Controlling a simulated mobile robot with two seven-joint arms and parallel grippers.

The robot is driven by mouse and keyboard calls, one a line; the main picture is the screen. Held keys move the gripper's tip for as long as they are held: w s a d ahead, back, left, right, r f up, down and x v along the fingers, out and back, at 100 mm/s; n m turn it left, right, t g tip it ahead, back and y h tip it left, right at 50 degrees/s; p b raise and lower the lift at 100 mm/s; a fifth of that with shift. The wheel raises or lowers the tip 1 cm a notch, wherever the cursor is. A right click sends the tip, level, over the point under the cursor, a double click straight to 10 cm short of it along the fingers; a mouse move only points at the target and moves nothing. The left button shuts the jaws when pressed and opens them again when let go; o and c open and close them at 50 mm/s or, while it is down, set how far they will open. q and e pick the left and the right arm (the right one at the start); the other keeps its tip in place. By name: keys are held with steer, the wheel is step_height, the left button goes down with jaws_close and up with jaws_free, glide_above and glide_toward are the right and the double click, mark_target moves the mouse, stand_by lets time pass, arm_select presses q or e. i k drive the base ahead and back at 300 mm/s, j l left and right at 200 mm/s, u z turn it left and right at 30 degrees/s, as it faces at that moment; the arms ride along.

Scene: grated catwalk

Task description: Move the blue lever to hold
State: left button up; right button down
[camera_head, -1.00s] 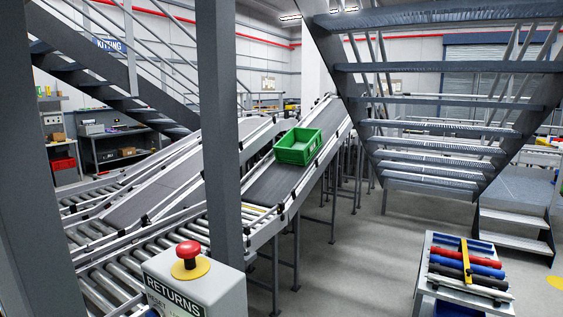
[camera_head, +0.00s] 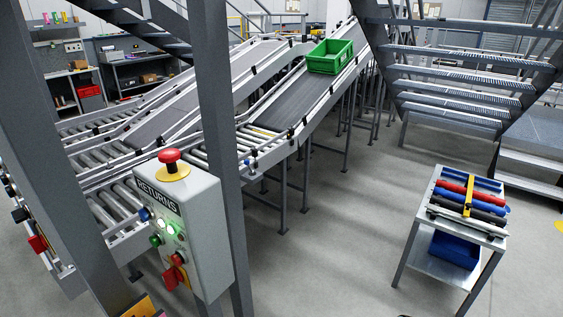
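No part clearly shows as a blue lever. The grey RETURNS control box (camera_head: 208,235) stands at lower left, with a red mushroom button (camera_head: 170,156) on a yellow collar on top. Its front carries a small blue control (camera_head: 145,214), a lit lamp (camera_head: 162,225), a green button (camera_head: 156,240) and a red rotary handle (camera_head: 174,277). The blue control is too small to tell its kind or position. More controls, including a red one (camera_head: 38,243), show at the left edge, partly cut off. Neither of my grippers is in view.
Grey posts (camera_head: 222,130) stand close in front. A green crate (camera_head: 330,57) sits on the sloped conveyor (camera_head: 285,100) behind. A small cart (camera_head: 428,262) with coloured rolls stands at right, near metal stairs (camera_head: 455,85). Open floor lies between box and cart.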

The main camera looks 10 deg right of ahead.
mark_target(246, 162)
steer(key=i+l+u, duration=0.2)
steer(key=u, duration=0.2)
steer(key=i+l+u, duration=0.15)
steer(key=l+u, duration=0.15)
steer(key=u, duration=0.15)
